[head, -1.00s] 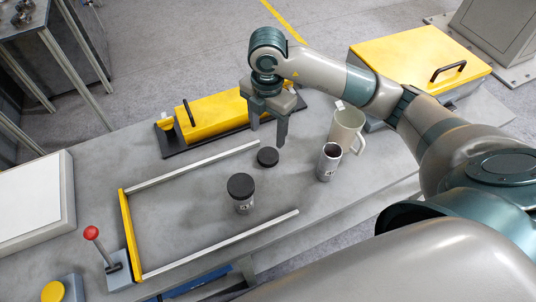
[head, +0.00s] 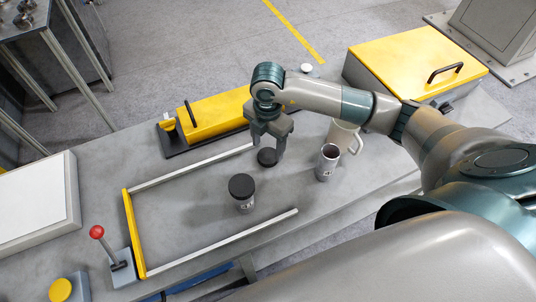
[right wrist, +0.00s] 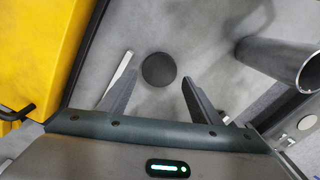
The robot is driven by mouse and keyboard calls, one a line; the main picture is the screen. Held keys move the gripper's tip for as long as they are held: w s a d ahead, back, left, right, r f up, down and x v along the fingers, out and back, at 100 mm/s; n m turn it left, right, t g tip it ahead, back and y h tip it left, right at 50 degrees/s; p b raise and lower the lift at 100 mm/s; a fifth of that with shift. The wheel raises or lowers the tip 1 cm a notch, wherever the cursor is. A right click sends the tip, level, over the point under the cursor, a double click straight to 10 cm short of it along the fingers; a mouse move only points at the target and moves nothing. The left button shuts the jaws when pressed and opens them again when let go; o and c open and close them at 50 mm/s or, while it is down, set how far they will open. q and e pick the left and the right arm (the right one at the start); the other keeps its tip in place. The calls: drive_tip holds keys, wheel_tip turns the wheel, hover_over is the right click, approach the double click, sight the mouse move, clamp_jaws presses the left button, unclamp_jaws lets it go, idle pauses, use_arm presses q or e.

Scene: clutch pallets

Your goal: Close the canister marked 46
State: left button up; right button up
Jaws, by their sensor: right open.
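An open grey canister (head: 328,163) stands upright, its dark mouth bare; its label is too small to read for sure. It also shows in the right wrist view (right wrist: 276,60). A loose round black lid (head: 267,157) lies on the table to its left. A second canister (head: 245,205), labelled too small to read, stands nearer with a black lid on. My right gripper (head: 272,153) is open just above the loose lid. In the right wrist view the lid (right wrist: 159,69) shows in the gap between the fingertips, not gripped. My left gripper is out of view.
A pale mug (head: 343,136) stands close behind the open canister. White rails (head: 220,244) and a yellow bar (head: 133,232) frame the table's middle. A yellow-lidded case (head: 215,114) lies behind; a red-knobbed lever (head: 97,232) stands at the left front.

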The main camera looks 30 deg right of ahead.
sight(268, 155)
drive_tip(key=shift+w+d+f+p, duration=0.1)
drive_tip(key=shift+f+p, duration=0.6)
drive_tip(key=shift+f, duration=1.35)
drive_tip(key=c, duration=0.8)
